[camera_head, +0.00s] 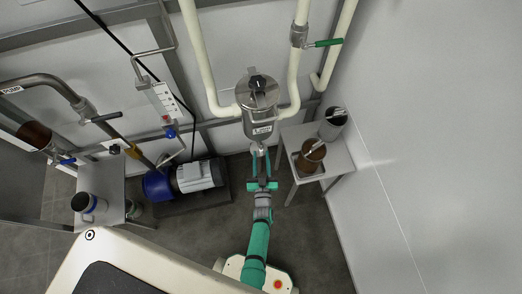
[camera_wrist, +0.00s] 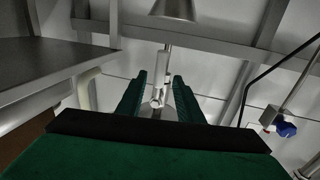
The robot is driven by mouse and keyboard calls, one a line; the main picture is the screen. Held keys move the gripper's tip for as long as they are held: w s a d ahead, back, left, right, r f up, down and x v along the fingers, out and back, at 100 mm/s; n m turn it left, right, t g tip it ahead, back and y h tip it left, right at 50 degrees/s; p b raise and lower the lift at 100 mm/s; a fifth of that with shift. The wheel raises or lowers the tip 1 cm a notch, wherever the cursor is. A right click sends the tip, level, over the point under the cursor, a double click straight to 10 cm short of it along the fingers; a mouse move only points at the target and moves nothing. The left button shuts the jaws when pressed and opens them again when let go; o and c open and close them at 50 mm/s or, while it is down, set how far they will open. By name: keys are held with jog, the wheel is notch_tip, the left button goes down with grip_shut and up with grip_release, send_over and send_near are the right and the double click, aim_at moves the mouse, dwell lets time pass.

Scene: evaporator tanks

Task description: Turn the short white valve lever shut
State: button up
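My gripper (camera_head: 261,160) reaches up below the steel tank (camera_head: 259,122) in the head view. In the wrist view the two green fingers of my gripper (camera_wrist: 160,82) are apart. A small pale valve part (camera_wrist: 158,93), likely the short white lever, shows in the gap between them, under the tank's cone-shaped bottom (camera_wrist: 174,10). A gap shows on both sides of it. I cannot tell how deep it is between the fingers. In the head view the valve under the tank is small and the lever is not clear.
A steel side table (camera_head: 341,161) with a brown jar (camera_head: 311,154) and a grey pot (camera_head: 332,122) stands close on the right. A blue and grey pump (camera_head: 195,177) stands on the floor to the left. Cream pipes (camera_head: 203,65) run up the wall beside the tank.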

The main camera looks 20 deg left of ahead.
aim_at(262, 152)
jog(key=shift+x, duration=1.75)
jog(key=shift+c, duration=0.2)
grip_shut()
jog(key=shift+w+d, duration=0.1)
jog(key=shift+d, duration=0.05)
